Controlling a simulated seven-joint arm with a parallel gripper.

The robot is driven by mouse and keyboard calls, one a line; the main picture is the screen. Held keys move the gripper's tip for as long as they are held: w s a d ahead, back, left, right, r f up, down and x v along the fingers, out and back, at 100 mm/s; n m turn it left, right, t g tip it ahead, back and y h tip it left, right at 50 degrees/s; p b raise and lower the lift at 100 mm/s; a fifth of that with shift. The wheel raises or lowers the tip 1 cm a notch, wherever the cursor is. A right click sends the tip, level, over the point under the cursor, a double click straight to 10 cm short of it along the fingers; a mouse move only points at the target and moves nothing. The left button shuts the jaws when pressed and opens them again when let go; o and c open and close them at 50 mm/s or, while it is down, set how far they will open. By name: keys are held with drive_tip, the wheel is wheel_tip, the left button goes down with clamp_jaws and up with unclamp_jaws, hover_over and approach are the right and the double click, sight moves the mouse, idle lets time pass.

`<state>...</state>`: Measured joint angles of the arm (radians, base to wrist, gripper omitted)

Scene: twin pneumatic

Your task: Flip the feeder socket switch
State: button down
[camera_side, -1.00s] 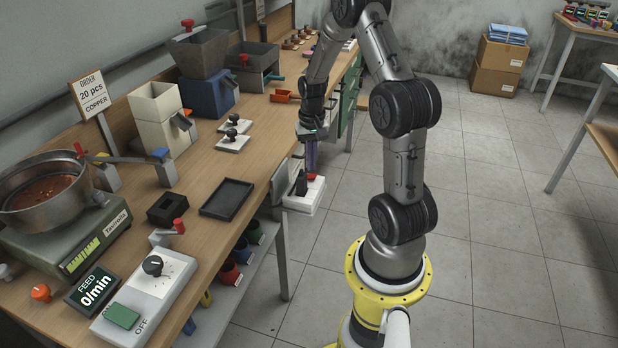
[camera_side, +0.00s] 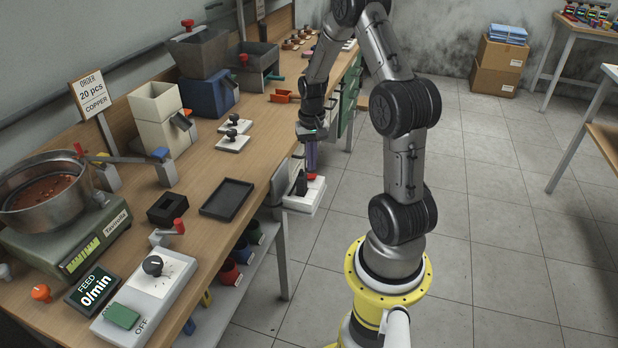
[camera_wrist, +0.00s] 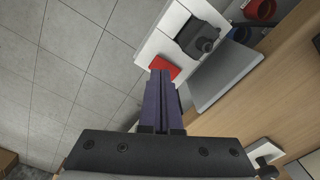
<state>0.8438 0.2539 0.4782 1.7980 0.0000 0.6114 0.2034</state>
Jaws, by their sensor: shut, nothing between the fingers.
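The feeder socket is a white box (camera_side: 305,199) at the bench's front edge. It carries a red switch (camera_wrist: 166,68) and a black plug (camera_wrist: 196,38), which also shows in the side view (camera_side: 301,183). My gripper (camera_wrist: 161,76) is shut and empty, its purple fingers pointing down. In the wrist view the fingertips lie at the red switch's edge and overlap it. In the side view my gripper (camera_side: 312,174) stands right over the switch, hiding part of it. I cannot tell whether the tips touch it or which way the switch is tipped.
A grey plate (camera_wrist: 222,80) borders the socket on the bench side. On the bench are a feeder bowl (camera_side: 20,215), a display reading 0/min (camera_side: 93,288), a control box (camera_side: 150,290) and a black tray (camera_side: 227,198). The floor beyond the socket is clear.

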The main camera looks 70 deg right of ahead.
sight(311, 176)
drive_tip(key=shift+f, duration=1.25)
idle(1.1)
drive_tip(key=shift+r, duration=3.5)
